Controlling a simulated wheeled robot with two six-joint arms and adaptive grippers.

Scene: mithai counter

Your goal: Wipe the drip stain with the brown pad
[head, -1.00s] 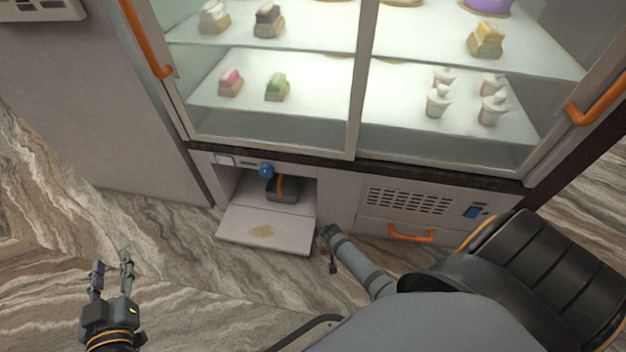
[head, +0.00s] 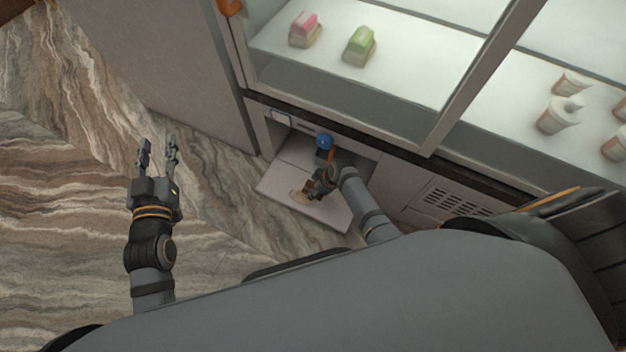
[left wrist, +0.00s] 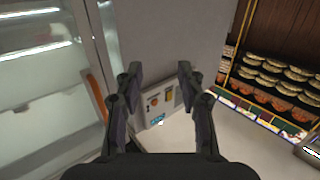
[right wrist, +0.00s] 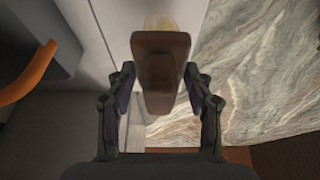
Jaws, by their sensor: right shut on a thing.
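The brown pad (right wrist: 160,62) is between the fingers of my right gripper (right wrist: 160,105), which is shut on it. In the head view my right gripper (head: 322,184) is over the lowered flap (head: 335,214), with a small brown part of the pad (head: 309,186) showing. The yellowish drip stain (head: 297,196) lies on the flap, beside and partly behind the pad. In the right wrist view the stain (right wrist: 162,21) shows just beyond the pad. I cannot tell whether the pad touches the flap. My left gripper (head: 158,150) is open and empty above the marbled floor.
A blue knob (head: 324,142) stands at the cabinet opening behind my right gripper. A glass display case with sweets (head: 359,45) and cups (head: 558,116) rises above. An orange handle (right wrist: 28,72) shows in the right wrist view. The marbled floor (head: 215,215) at left is clear.

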